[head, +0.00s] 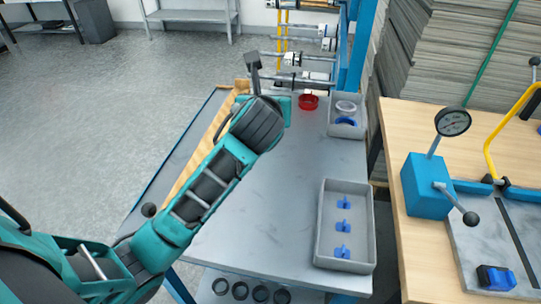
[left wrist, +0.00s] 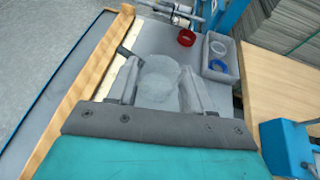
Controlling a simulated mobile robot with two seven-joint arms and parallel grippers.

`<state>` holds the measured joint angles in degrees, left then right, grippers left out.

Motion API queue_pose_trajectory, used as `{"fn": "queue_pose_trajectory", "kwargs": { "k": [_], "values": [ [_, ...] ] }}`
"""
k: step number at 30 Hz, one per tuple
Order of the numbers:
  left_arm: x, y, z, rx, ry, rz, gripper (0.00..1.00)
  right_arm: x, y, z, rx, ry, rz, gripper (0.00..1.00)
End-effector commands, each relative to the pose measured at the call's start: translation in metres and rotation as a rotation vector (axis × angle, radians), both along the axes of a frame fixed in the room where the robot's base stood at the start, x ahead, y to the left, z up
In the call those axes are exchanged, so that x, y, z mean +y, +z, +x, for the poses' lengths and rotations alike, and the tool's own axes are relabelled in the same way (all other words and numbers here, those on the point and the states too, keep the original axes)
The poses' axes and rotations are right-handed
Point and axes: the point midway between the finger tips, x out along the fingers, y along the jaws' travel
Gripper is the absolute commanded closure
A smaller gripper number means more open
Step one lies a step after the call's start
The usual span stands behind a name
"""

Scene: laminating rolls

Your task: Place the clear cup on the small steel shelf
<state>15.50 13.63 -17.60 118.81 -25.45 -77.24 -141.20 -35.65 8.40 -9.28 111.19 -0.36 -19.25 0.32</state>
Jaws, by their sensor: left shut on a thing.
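My left gripper (left wrist: 157,92) is shut on the clear cup (left wrist: 160,75), which shows as a pale see-through round shape between the two grey fingers in the left wrist view. In the head view my left arm reaches up over the far left part of the grey worktable, and the wrist hides the fingers and the cup. My right gripper is in neither view. A grey metal stand (head: 190,15) with a lower shelf stands far off at the back; I cannot tell whether it is the small steel shelf.
A red ring (head: 308,102) lies on the worktable (head: 270,200). A grey bin (head: 345,131) with a white and a blue ring is at the back right. A grey tray (head: 328,248) holds blue parts. Rollers (head: 315,45) rise behind. A wooden table (head: 400,120) stands right.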

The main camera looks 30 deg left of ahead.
Motion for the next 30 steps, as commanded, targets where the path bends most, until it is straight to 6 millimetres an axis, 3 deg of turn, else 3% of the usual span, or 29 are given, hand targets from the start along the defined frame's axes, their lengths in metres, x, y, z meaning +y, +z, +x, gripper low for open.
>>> {"fn": "queue_pose_trajectory", "kwargs": {
  "k": [15,19,26,30],
  "values": [
    [0.0,-0.128,-0.001,0.006,0.002,-0.002,0.84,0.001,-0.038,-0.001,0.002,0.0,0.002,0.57],
    [0.0,-0.148,-0.001,0.004,0.001,0.0,0.84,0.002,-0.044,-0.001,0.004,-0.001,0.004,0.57],
    [0.0,-0.163,0.0,0.001,0.0,-0.002,0.84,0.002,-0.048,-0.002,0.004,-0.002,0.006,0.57],
    [0.0,-0.186,-0.001,0.004,0.001,0.0,0.84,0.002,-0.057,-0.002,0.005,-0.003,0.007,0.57]
  ]
}}
